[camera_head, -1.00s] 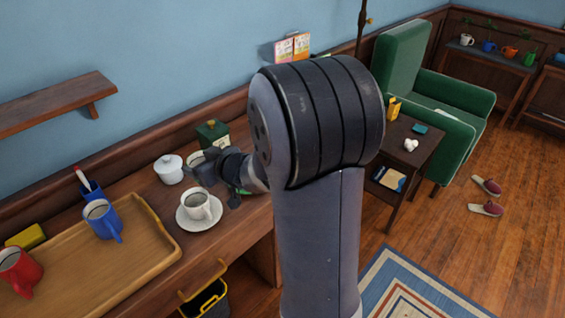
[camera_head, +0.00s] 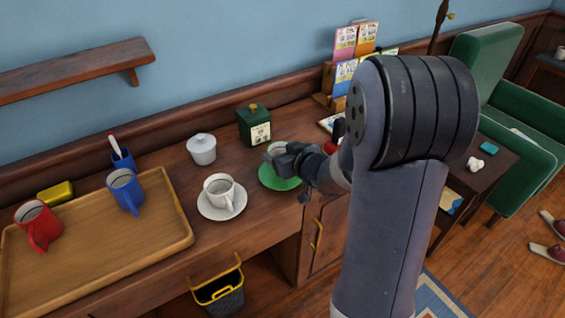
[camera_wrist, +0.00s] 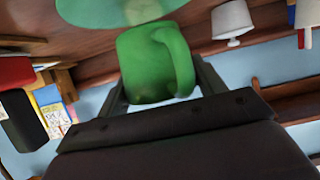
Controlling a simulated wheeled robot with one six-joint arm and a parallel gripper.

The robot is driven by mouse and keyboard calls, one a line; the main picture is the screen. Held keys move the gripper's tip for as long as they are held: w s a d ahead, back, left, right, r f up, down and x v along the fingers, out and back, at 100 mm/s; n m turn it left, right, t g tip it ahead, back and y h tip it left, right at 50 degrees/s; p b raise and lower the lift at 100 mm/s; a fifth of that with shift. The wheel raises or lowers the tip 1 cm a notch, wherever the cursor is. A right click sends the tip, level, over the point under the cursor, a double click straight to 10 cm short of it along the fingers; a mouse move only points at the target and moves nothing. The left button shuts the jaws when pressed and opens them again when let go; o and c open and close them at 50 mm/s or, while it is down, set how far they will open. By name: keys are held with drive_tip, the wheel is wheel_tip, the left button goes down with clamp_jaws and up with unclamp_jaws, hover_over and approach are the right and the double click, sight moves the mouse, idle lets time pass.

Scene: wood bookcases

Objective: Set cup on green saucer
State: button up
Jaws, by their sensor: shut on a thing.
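A green cup (camera_wrist: 150,65) with its handle to the right fills the middle of the wrist view. My gripper (camera_wrist: 162,95) is shut on it, one finger on each side. The saucer (camera_wrist: 85,12) also shows at the top of the wrist view, close to the cup. I cannot tell whether the cup touches it.
A white cup (camera_head: 219,188) on a white saucer (camera_head: 222,213) stands left of the green saucer. A white lidded pot (camera_head: 202,150) and a green tin (camera_head: 254,125) stand behind. A wooden tray (camera_head: 100,250) holds red and blue mugs. A card rack (camera_head: 355,50) is at the back.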

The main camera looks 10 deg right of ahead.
drive_tip(key=shift+f, duration=1.15)
drive_tip(key=shift+f+b, duration=0.15)
drive_tip(key=shift+b, duration=0.15)
drive_tip(key=o, duration=1.1)
drive_tip(key=shift+c, duration=0.2)
drive_tip(key=shift+r, duration=0.25)
drive_tip(key=p+v, duration=0.2)
drive_tip(key=v, duration=1)
